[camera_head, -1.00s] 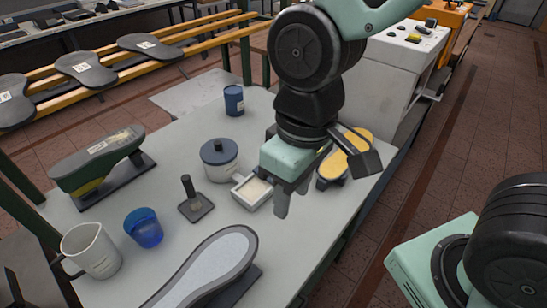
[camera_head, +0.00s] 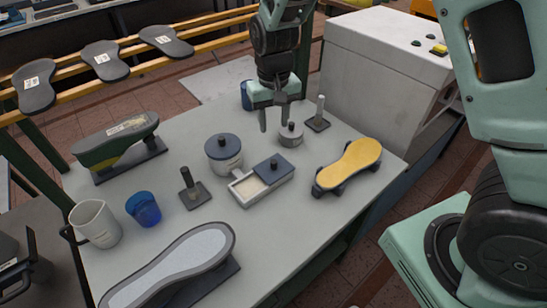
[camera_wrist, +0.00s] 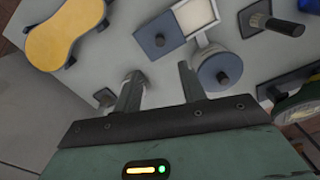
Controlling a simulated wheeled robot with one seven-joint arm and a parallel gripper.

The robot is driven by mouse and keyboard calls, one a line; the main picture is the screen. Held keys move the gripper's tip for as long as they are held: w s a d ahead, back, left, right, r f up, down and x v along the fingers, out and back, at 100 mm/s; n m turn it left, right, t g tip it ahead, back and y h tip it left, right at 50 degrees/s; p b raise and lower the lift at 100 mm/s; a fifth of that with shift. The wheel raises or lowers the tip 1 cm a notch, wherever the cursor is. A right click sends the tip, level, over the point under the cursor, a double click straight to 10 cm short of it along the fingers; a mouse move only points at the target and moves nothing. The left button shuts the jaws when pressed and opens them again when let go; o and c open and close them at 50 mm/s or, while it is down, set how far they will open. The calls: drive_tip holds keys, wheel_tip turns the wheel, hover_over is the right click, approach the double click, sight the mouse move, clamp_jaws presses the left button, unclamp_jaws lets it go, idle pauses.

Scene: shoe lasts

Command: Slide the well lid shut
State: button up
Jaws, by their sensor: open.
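The well (camera_head: 240,199) is a pale rectangular tray on the grey table. Its dark blue sliding lid (camera_head: 280,168), with a small knob, covers the right part. The left part is uncovered and shows a cream filling. The wrist view also shows the lid (camera_wrist: 150,34) and the open part of the well (camera_wrist: 195,14). My gripper (camera_head: 275,118) is open and empty, behind the well and above the table. In the wrist view its two fingers (camera_wrist: 159,80) are apart with only table between the tips; the lid lies beyond them.
A small round pot (camera_head: 291,138) stands close to my gripper, partly behind a finger in the wrist view. A lidded jar (camera_head: 224,157) stands left of the well, a yellow-topped last (camera_head: 350,166) right of it. A handled tool (camera_head: 318,115) stands behind.

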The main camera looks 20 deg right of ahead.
sight(274, 161)
wheel_tip(274, 161, down, 14)
drive_tip(key=p, duration=0.3)
drive_tip(key=shift+f, duration=0.25)
